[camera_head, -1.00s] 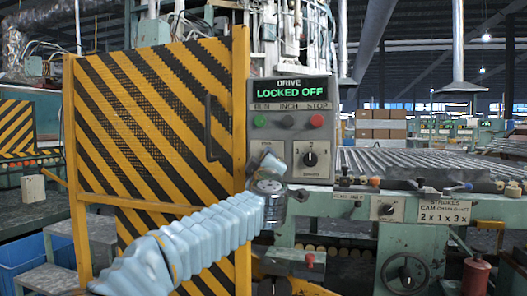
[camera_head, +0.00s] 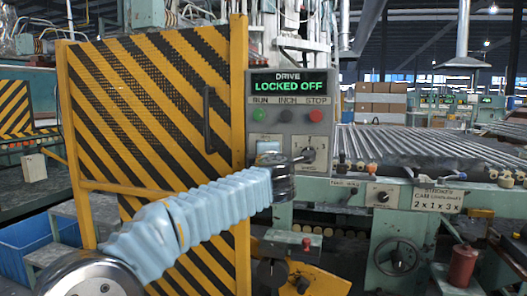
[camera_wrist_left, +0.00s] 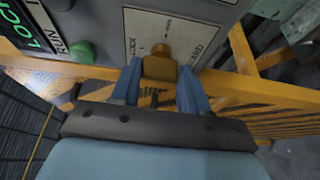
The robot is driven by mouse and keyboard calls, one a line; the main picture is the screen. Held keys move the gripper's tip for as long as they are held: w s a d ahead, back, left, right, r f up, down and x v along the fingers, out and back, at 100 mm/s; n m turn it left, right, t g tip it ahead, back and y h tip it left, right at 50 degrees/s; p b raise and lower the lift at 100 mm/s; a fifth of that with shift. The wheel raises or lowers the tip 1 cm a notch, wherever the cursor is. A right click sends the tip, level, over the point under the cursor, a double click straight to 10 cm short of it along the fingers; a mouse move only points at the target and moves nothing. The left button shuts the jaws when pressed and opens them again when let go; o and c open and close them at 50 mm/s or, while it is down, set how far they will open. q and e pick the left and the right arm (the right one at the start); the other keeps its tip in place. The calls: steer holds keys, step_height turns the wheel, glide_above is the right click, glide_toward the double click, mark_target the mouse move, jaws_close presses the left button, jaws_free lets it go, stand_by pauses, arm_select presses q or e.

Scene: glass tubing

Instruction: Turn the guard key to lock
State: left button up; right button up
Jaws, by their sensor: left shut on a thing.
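The brass-coloured guard key (camera_wrist_left: 160,69) sits on the grey panel face (camera_wrist_left: 185,22) in the left wrist view, beside printed words including LOCK. My left gripper (camera_wrist_left: 159,82) is shut on it, one blue finger on each side. In the head view my left wrist (camera_head: 283,181) is at the lower left of the control box (camera_head: 255,92), and the key cannot be made out there. The display (camera_head: 290,84) reads DRIVE LOCKED OFF in green. My right gripper is not in view.
The yellow-and-black striped guard door (camera_head: 150,100) with its dark handle (camera_head: 207,118) stands left of the box. Green, dark and red buttons sit under the display. A roller conveyor (camera_head: 420,144) runs off to the right. A blue bin (camera_head: 30,265) is at lower left.

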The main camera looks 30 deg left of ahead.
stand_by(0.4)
arm_select(q)
steer(key=o, duration=1.1)
steer(key=shift+c, duration=0.2)
steer(key=b+v, duration=0.2)
steer(key=v, duration=1.1)
steer(key=shift+s+d, duration=0.25)
steer(key=shift+s, duration=0.1)
